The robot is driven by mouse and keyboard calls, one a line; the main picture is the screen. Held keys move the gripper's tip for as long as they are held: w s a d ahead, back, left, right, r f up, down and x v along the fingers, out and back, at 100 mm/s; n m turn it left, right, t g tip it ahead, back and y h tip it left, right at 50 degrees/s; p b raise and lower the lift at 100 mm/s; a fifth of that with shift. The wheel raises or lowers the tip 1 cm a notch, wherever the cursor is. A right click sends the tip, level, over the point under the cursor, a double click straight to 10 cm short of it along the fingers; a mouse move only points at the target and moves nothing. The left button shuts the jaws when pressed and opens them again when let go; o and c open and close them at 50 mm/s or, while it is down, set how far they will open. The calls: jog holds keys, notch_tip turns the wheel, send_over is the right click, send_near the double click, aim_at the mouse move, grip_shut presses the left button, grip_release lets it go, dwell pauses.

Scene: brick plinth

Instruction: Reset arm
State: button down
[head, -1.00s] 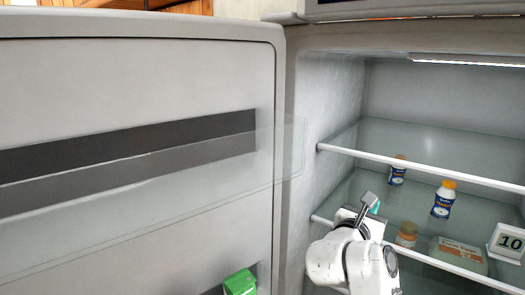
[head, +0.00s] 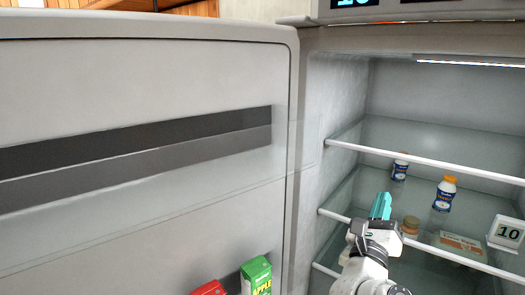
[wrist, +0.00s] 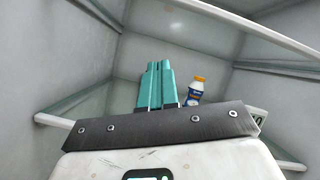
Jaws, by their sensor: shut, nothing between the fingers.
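My gripper (head: 381,206) has teal fingers and is in front of the open fridge, near its lower glass shelf, in the head view. In the wrist view the teal fingers (wrist: 156,84) point up into the fridge and lie side by side, shut and empty. A white and blue bottle with an orange cap (head: 444,194) stands inside to the right of the gripper. The same bottle shows in the wrist view (wrist: 195,91), just right of the fingers. My arm hides part of the lower shelf.
The open fridge door (head: 120,80) fills the left, with a green carton (head: 256,277) and a red carton (head: 209,288) low on it. Inside are a second bottle (head: 400,168), a jar (head: 411,226), a flat container (head: 459,242) and a "10" sign (head: 508,234). White shelf edges (head: 430,164) cross in front.

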jog(key=s+a+f+n+y, duration=0.5)
jog(key=n+y, duration=0.5)
jog(key=n, duration=0.4)
jog(key=s+a+f+n+y, duration=0.45)
jog(key=f+n+y, duration=0.45)
jog(key=n, duration=0.5)
jog(key=s+f+n+g, duration=0.6)
jog(key=s+f+g, duration=0.25)
jog(key=f, duration=0.35)
jog(key=s+d+f+g+h, duration=0.2)
jog(key=s+d+f+g, duration=0.1)
jog(key=s, duration=0.5)
jog(key=s+d+f+n+g+h, duration=0.1)
jog(key=s+d+f+g+h, duration=0.1)
jog(key=s, duration=0.6)
jog(key=s+d+f+n+g+h, duration=0.1)
jog(key=s+d+f+g+h, duration=0.2)
jog(key=s, duration=0.6)
jog(key=d+f+g, duration=0.2)
jog(key=d, duration=0.1)
jog(key=shift+f, duration=0.25)
